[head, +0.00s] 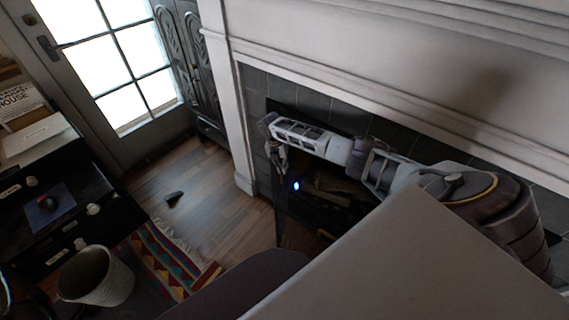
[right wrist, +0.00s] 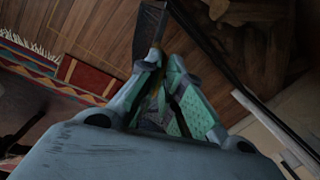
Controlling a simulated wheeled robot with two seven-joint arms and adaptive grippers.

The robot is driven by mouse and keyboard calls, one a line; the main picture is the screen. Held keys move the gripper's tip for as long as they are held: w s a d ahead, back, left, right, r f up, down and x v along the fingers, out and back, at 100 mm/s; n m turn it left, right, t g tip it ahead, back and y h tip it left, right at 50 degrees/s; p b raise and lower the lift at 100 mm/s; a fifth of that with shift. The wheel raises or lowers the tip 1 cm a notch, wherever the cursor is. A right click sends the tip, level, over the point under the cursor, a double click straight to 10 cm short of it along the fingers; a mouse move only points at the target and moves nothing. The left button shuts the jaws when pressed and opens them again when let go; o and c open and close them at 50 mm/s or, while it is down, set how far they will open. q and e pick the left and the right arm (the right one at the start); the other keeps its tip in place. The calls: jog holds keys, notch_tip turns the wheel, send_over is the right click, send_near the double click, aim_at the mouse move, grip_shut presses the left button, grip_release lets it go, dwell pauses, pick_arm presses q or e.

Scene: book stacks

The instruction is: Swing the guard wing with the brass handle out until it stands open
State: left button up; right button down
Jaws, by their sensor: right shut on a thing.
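The dark guard wing (head: 281,217) shows as a narrow panel below my right gripper, in front of the fireplace opening. It also shows in the right wrist view as a dark strip (right wrist: 147,37) running up from my fingertips. My right gripper (head: 278,158) reaches across the fireplace from the right, pointing down. In the right wrist view its green-padded fingers (right wrist: 162,72) are closed together on the brass handle, of which only a thin yellowish sliver (right wrist: 155,73) shows between them. The rest of the handle is hidden by the fingers. My left gripper is in neither view.
The fireplace holds logs (head: 340,187) behind the guard. The white mantel surround (head: 240,130) stands close to my right arm. A striped rug (head: 170,255), a woven basket (head: 96,275) and a small dark wedge (head: 174,196) are on the floor to the left. Wooden floor (head: 215,205) between is clear.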

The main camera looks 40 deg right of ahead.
jog(key=c, duration=1.6)
grip_release()
jog(key=shift+o, duration=0.2)
jog(key=shift+r, duration=0.1)
notch_tip(320, 180, up, 12)
jog(key=w+a, duration=0.1)
jog(key=shift+w+a+f, duration=0.25)
jog(key=shift+w+a, duration=0.05)
jog(key=shift+w, duration=0.1)
